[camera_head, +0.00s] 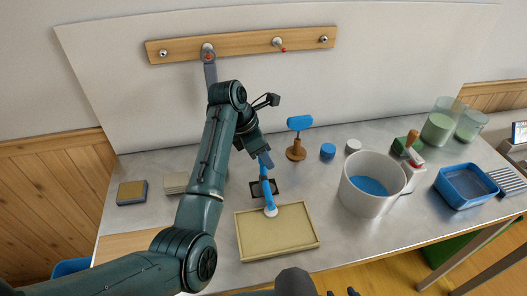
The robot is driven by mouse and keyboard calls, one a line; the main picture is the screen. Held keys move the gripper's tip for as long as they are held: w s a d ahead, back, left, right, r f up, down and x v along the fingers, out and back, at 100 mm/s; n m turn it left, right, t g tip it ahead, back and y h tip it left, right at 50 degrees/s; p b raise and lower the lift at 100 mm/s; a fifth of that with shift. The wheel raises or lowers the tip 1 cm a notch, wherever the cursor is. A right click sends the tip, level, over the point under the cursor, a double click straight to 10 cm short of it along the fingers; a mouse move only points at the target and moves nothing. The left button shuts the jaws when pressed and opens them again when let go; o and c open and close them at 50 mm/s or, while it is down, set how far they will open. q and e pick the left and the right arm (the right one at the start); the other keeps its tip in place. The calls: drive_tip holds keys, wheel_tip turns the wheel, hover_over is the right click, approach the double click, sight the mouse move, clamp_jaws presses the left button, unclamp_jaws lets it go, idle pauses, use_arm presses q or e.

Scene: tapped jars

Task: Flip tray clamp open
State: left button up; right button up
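The beige tray (277,236) lies flat on the metal bench in front of my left arm. A blue clamp lever (268,197) stands at its back edge, over a small dark base (257,188). The lever has a pale round tip that reaches just over the tray's back rim. My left gripper (266,161) points down at the far end of the lever, very close to it or overlapping it. I cannot tell whether they touch, or whether the fingers are open. My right gripper is not in view; only dark parts of mine show at the bottom edge.
A white tub (368,203) with blue contents stands right of the tray. Behind are a wooden stand with a blue top (299,124) and a blue lid (328,151). A blue bin (466,186) and green-filled jars (438,127) are at right.

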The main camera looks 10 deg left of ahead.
use_arm(q)
clamp_jaws()
idle(0.4)
